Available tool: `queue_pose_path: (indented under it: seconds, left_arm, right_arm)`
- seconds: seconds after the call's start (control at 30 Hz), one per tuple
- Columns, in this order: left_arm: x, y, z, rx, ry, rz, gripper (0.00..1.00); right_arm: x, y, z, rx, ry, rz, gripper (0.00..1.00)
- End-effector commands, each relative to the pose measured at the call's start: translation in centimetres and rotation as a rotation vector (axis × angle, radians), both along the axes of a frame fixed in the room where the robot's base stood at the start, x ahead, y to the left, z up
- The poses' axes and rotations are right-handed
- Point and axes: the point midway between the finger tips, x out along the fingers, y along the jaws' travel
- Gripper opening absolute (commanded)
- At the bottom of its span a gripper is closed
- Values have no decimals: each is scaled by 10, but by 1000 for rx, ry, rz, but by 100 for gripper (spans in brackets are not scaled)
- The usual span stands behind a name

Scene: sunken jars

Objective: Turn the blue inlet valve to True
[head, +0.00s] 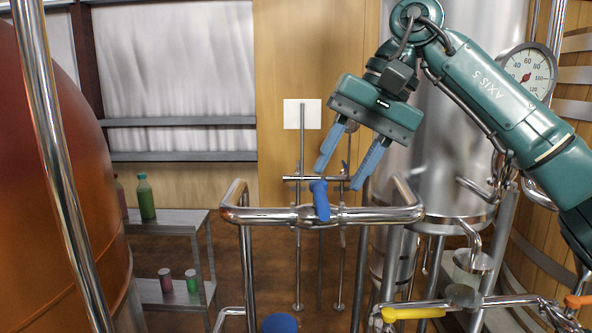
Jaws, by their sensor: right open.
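A blue valve handle (320,199) sits on a horizontal chrome pipe (268,215) in the middle of the head view. The handle stands nearly upright, across the pipe, its top leaning slightly left. My right gripper (338,179) comes in from the upper right, with its two blue fingers pointing down and a little left. The fingers are apart with nothing between them. The fingertips appear just above the handle in the picture; I cannot tell the gap in depth. My left gripper is not in view.
A yellow handle (414,313) and an orange handle (578,301) sit on pipes at the lower right. A round blue thing (280,323) shows at the bottom edge. A copper tank (60,200) fills the left. A metal shelf (165,222) holds bottles and jars.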

Motion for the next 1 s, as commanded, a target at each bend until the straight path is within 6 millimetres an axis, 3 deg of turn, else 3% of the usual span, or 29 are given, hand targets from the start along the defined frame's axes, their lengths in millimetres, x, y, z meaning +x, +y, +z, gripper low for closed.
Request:
queue_pose_path:
  seconds: [0.2,1.0]
  left_arm:
    - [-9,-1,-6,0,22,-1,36]
    - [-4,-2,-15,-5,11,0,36]
  right_arm:
    - [-1,15,-32,1,4,2,41]
    - [0,29,-58,2,2,1,41]
